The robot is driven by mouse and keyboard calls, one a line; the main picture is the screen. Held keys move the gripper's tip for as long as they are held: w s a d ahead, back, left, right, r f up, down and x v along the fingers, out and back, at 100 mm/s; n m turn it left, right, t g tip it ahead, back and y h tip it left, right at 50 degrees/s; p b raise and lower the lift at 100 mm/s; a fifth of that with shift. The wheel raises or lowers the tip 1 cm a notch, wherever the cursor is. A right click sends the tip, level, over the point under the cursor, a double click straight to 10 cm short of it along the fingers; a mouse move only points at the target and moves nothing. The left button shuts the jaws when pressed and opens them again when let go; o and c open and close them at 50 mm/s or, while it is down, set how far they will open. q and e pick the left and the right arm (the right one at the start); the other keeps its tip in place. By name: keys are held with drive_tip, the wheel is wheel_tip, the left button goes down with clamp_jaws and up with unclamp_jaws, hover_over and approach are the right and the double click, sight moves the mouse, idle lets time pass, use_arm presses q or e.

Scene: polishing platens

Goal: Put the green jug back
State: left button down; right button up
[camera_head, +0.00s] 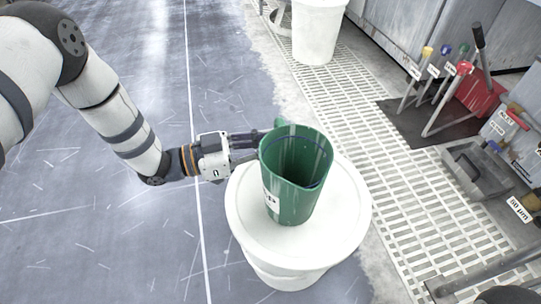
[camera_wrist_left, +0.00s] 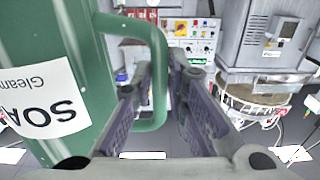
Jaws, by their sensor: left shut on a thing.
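The green jug (camera_head: 291,193) stands upright on, or just over, the round white lid of a bucket (camera_head: 335,215) in the head view; I cannot tell whether it touches. The jug is open at the top and carries a white label. My left gripper (camera_head: 262,145) reaches in from the left at the jug's handle side. In the left wrist view the green jug (camera_wrist_left: 82,125) fills the left side, its label upside down, and the fingers of my left gripper (camera_wrist_left: 160,100) are around the handle. My right gripper is not in view.
A second white bucket (camera_head: 318,32) stands at the back on a pale grating (camera_head: 345,95). A grey dustpan-like tray (camera_head: 477,172) is nearby. The dark scratched floor at left is clear.

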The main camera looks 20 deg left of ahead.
use_arm(q)
wheel_tip(320, 180, down, 3)
drive_tip(key=shift+r+b, duration=0.2)
drive_tip(key=shift+b, duration=0.15)
drive_tip(key=shift+r, duration=0.1)
drive_tip(key=c, duration=1.6)
unclamp_jaws()
drive_tip(key=shift+s+a, duration=0.2)
drive_tip(key=shift+a, duration=0.1)
drive_tip(key=p+v, duration=0.2)
drive_tip(key=v, duration=0.9)
drive_tip(key=shift+s+a, duration=0.15)
